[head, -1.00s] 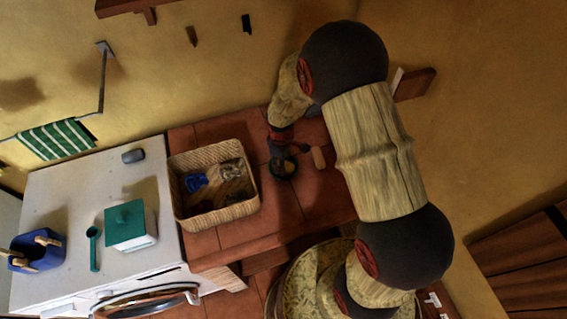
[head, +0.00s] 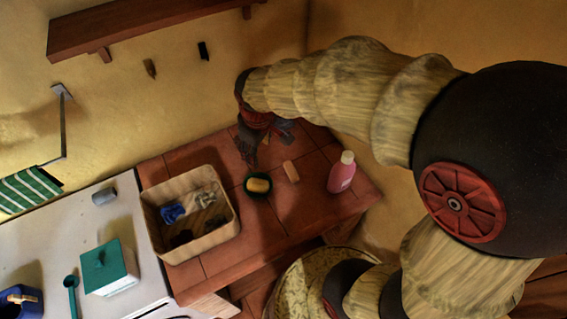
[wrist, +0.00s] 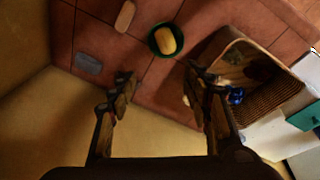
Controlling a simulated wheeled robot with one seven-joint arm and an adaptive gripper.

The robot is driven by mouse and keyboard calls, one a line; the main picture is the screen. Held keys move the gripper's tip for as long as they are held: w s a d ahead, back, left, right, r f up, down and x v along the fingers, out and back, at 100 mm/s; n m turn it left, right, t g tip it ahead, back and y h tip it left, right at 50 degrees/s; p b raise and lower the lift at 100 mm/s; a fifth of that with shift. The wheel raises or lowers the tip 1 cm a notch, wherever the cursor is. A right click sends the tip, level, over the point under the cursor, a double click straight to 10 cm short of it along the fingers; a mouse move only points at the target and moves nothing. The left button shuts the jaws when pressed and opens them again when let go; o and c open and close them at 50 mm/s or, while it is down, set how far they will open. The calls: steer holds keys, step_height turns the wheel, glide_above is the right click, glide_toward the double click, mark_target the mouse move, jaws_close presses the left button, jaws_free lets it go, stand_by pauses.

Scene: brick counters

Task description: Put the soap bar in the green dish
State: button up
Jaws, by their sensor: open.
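The green dish (head: 253,194) sits on the red tiled counter to the right of the basket. A yellow bar (head: 258,185), which looks like the soap bar, lies inside it; both also show in the wrist view, the dish (wrist: 153,46) with the bar (wrist: 169,40) in it. My gripper (head: 264,146) is above the counter behind the dish, towards the wall. In the wrist view my gripper's (wrist: 160,79) fingers are apart with nothing between them, and the dish lies beyond the fingertips.
A wicker basket (head: 166,244) with small items stands left of the dish. A tan block (head: 291,171) and a pink bottle (head: 341,172) are to its right. A grey flat object (wrist: 88,63) lies near the wall. A white counter (head: 128,215) adjoins at left.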

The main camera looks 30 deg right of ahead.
steer(key=s+r+m+t, duration=0.3)
steer(key=s+r+m, duration=0.3)
steer(key=s+r, duration=0.7)
steer(key=s, duration=0.3)
